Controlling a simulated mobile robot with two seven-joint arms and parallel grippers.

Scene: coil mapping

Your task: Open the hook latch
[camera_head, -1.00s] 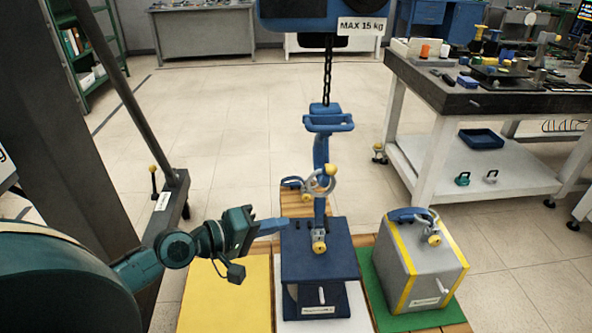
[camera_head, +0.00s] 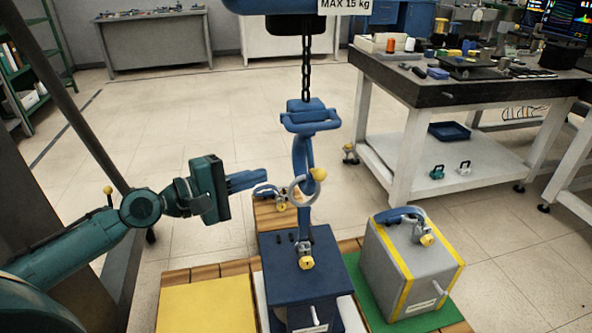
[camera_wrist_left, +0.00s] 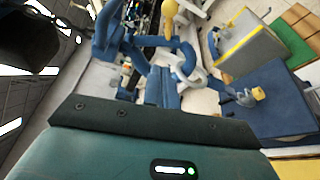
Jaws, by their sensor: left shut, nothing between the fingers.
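The blue crane hook (camera_head: 301,152) hangs upright on a chain. A light grey curved piece (camera_head: 297,194) with a yellow knob (camera_head: 319,174) sits at its lower part; I take this to be the latch. The wrist view also shows the grey piece (camera_wrist_left: 186,62) and yellow knob (camera_wrist_left: 170,12). My left gripper (camera_head: 265,175) is shut and empty, its blue fingers pointing right toward the hook. In the head view a gap shows between fingertips and hook. In the wrist view the fingers (camera_wrist_left: 163,88) overlap the hook region, so contact is unclear there. My right gripper is out of view.
A dark blue block (camera_head: 282,275) with a yellow-knobbed fitting (camera_head: 306,262) stands below the hook. A grey, yellow-edged block (camera_head: 385,265) stands on a green mat (camera_head: 440,312) at right. A yellow mat (camera_head: 205,305) lies bare at left. A workbench (camera_head: 430,95) stands behind right.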

